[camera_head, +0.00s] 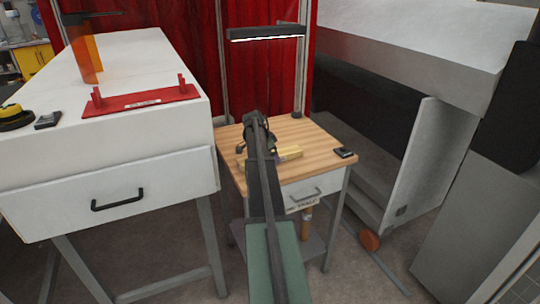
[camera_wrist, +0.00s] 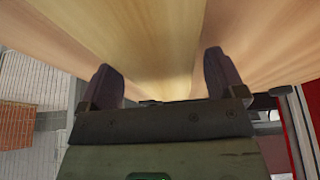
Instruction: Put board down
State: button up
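A wooden-topped table (camera_head: 318,139) with a drawer stands in the middle of the head view. A small yellow piece (camera_head: 290,153), perhaps the board, shows at its top beside my gripper (camera_head: 258,150). My arm hides part of this spot. In the wrist view, my gripper (camera_wrist: 160,80) has its two dark fingers well apart, with pale wood filling the view beyond and between them. I cannot tell whether this wood is the tabletop alone or also a board held between the fingers. Contact with the tabletop is also unclear.
A dark device (camera_head: 344,153) lies at the table's right corner. A white cabinet (camera_head: 150,60) at left carries a red holder (camera_head: 138,102), a small dark box (camera_head: 47,120) and a yellow-black button (camera_head: 14,117). A large grey machine (camera_head: 410,45) stands right; a red curtain (camera_head: 262,80) hangs behind.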

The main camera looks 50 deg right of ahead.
jog(key=shift+r+p, duration=0.35)
jog(key=p+v, duration=1)
jog(key=v, duration=0.1)
jog(key=shift+a+r+p, duration=0.25)
jog(key=shift+p, duration=0.1)
jog(key=shift+w, duration=0.1)
jog(key=shift+d, duration=0.1)
